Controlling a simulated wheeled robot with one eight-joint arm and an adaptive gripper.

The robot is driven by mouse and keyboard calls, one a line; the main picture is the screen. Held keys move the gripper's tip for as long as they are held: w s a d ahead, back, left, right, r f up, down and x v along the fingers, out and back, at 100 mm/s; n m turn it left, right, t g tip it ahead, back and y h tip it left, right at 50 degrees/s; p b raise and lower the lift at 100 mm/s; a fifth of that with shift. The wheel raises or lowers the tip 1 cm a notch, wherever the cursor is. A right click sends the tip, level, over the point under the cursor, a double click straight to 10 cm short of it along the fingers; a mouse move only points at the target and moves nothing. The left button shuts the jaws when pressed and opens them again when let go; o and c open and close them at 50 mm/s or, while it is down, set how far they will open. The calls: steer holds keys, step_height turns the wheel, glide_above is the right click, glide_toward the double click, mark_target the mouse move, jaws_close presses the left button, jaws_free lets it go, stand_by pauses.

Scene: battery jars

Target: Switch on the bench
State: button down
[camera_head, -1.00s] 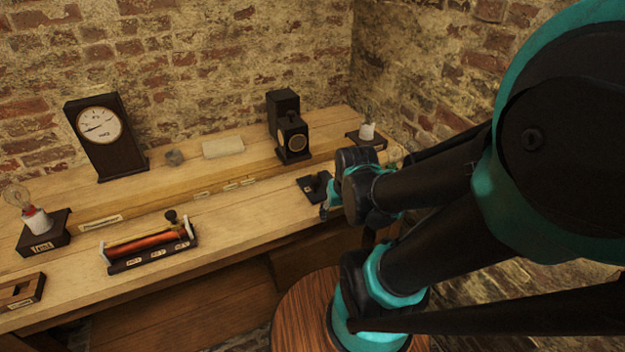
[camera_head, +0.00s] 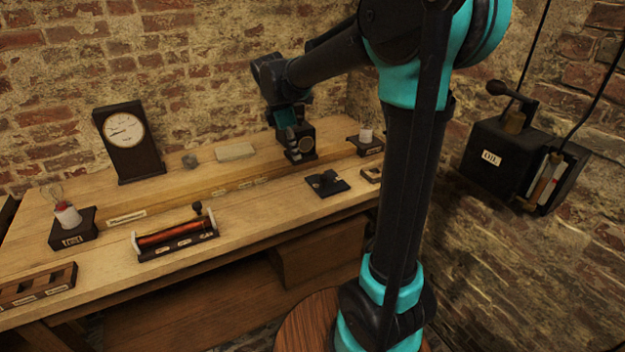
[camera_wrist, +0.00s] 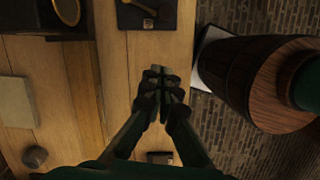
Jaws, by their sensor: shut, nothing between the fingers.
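A small flat switch-like device with a dark base (camera_head: 327,184) lies on the wooden bench (camera_head: 250,215), right of its middle. In the wrist view the dark base (camera_wrist: 130,18) is at the top, with a brass-coloured lever (camera_wrist: 146,9) on it. My gripper (camera_head: 292,135) is above the bench in the head view, in front of the dark box with a round opening. In the wrist view my gripper's fingers (camera_wrist: 160,80) are together and empty, below the switch in the picture and apart from it. The lever's exact position is hard to tell.
A dark dial instrument (camera_head: 128,142), a lamp on a block (camera_head: 72,228), a copper-coloured coil (camera_head: 175,236) and a dark box (camera_head: 302,145) stand on the bench. A wall box with a crank handle (camera_head: 515,150) hangs at right. The bench's front middle is fairly clear.

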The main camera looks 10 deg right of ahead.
mark_target(322, 176)
steer(key=shift+a+r+n, duration=0.2)
steer(key=shift+a+n, duration=0.05)
steer(key=shift+n, duration=0.05)
steer(key=shift+f, duration=0.1)
steer(key=x, duration=0.9)
steer(key=shift+w+d+f, duration=0.1)
steer(key=shift+d+f, duration=0.1)
steer(key=shift+f, duration=0.1)
steer(key=shift+w+d+f, duration=0.15)
steer(key=shift+d, duration=1.05)
steer(key=shift+w+d, duration=0.15)
steer(key=shift+d, duration=0.6)
